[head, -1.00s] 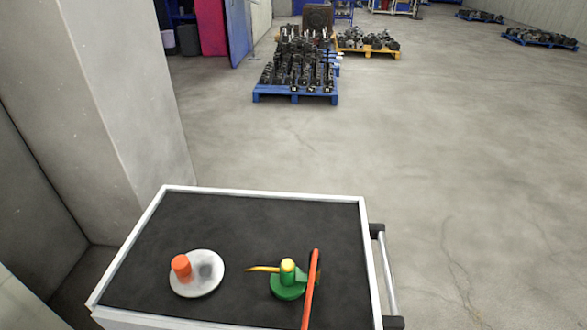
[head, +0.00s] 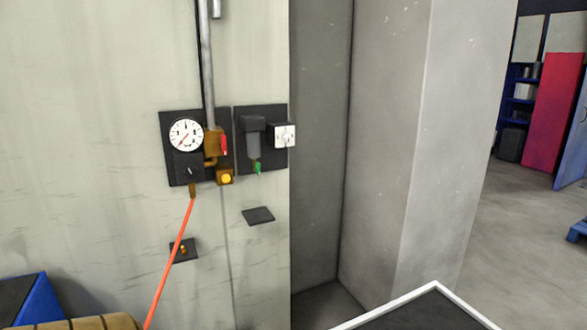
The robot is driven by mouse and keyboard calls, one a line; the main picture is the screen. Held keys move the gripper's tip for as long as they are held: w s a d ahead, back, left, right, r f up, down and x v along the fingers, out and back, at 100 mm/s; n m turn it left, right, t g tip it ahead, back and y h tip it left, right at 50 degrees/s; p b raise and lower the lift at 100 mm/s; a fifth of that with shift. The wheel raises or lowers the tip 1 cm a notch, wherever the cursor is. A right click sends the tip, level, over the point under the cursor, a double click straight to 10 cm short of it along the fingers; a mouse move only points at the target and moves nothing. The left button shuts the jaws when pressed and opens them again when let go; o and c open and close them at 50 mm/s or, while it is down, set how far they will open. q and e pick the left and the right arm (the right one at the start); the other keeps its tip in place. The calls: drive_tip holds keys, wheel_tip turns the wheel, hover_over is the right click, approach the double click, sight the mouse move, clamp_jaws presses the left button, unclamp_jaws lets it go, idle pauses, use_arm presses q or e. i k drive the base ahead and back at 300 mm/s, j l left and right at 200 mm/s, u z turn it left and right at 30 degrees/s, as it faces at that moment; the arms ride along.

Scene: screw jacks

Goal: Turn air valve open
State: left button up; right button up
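A brass valve body (head: 211,143) sits on the wall at the foot of a vertical grey pipe (head: 208,75). A small red handle (head: 224,144) is on its right side and stands roughly upright, in line with the pipe. A round white gauge (head: 186,135) with a red needle is to its left on a dark plate. A brass block with a yellow button (head: 227,178) is just below. An orange hose (head: 170,262) runs down from a brass fitting. Neither of my grippers is in view.
A dark filter bowl with a green tip (head: 257,168) and a white box (head: 284,135) are right of the valve. Small dark plates (head: 258,215) are lower on the wall. A white-rimmed tray top (head: 437,285) is at bottom right. Blue and tan objects (head: 95,322) fill the bottom left.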

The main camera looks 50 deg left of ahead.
sight(223, 142)
drive_tip(key=u, duration=2.2)
